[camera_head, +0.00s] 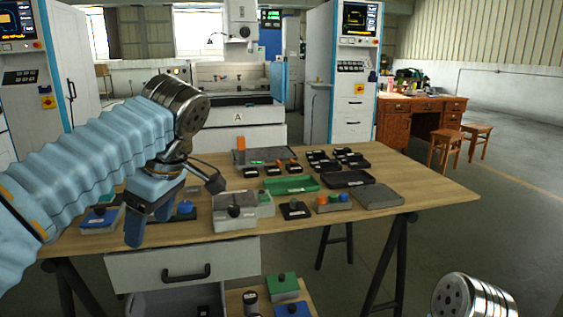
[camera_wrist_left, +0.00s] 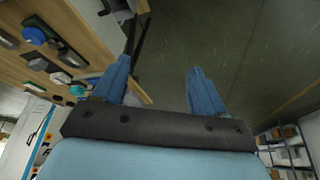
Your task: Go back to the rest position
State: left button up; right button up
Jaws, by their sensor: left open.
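My left gripper (camera_head: 150,222) hangs in front of the left part of the wooden table in the head view, with its blue fingers pointing down. In the left wrist view its two fingers (camera_wrist_left: 160,85) stand apart with nothing between them. Of my right arm, only a silver rounded part (camera_head: 475,297) shows at the bottom right of the head view; its gripper is not in view. The left arm, in a blue ribbed sleeve, reaches in from the left and hides part of the table's left side.
The wooden table (camera_head: 430,190) carries a grey box (camera_head: 235,215), a green tray (camera_head: 291,185), a dark tray (camera_head: 347,179) and several small black parts. A drawer (camera_head: 184,264) sits beneath it. A machine marked A (camera_head: 238,117) stands behind. The floor at right is open before a desk (camera_head: 420,122).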

pick_arm(q)
jog(key=w+d+f+m+h, duration=0.1)
jog(key=w+d+f+m, duration=0.25)
jog(key=f, duration=0.65)
jog(key=w+d+f+m+h, duration=0.1)
jog(key=w+d+f+m, duration=0.25)
jog(key=f, duration=0.55)
jog(key=s+d+f+m+g+h, duration=0.1)
jog(key=d+f+m+h, duration=0.1)
jog(key=f, duration=0.8)
jog(key=s+d+f+m+h, duration=0.1)
jog(key=d+f+m+h, duration=0.1)
jog(key=f, duration=0.7)
jog(key=s+f+m+h, duration=0.2)
jog(key=s+f, duration=1.7)
jog(key=f, duration=0.2)
jog(key=shift+s+d+m+t+h, duration=0.25)
jog(key=shift+m+t+h, duration=0.05)
jog(key=shift+m, duration=0.1)
